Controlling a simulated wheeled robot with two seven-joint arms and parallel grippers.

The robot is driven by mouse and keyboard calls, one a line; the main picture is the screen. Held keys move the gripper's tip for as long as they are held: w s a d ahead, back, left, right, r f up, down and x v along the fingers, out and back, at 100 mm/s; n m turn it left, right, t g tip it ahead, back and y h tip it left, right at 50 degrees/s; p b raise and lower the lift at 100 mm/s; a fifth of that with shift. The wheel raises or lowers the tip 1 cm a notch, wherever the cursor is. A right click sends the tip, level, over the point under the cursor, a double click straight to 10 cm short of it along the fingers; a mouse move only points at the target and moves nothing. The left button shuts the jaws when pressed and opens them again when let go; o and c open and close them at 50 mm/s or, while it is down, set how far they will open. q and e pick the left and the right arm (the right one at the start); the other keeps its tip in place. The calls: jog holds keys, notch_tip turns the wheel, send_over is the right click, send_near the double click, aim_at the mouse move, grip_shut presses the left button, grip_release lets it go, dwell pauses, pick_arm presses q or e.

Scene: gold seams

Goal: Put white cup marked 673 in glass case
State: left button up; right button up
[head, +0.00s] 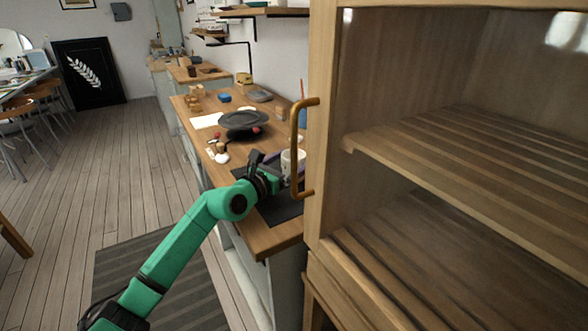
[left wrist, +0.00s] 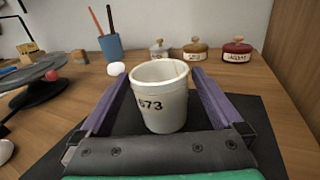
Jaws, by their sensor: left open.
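The white cup marked 673 (left wrist: 163,98) stands upright on a dark mat (left wrist: 240,118) on the wooden counter. In the head view the cup (head: 286,162) is partly hidden by the brass handle of the case. My left gripper (left wrist: 160,90) is open, with its purple fingers on either side of the cup; I cannot tell whether they touch it. In the head view my left gripper (head: 277,172) reaches over the counter from the left. The glass case (head: 318,120) stands at the right, with slatted wooden shelves (head: 430,150) that look empty. My right gripper is not in view.
A dark round turntable (head: 243,121) stands farther back on the counter (head: 277,238). A blue holder with sticks (left wrist: 110,46) and several lidded jars (left wrist: 195,52) stand behind the cup. The brass handle (head: 296,150) juts out beside the cup. Open floor lies to the left.

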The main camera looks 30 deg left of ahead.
pick_arm(q)
jog(key=shift+s, duration=0.15)
jog(key=shift+c, duration=1.2)
jog(key=shift+r, duration=0.1)
grip_shut()
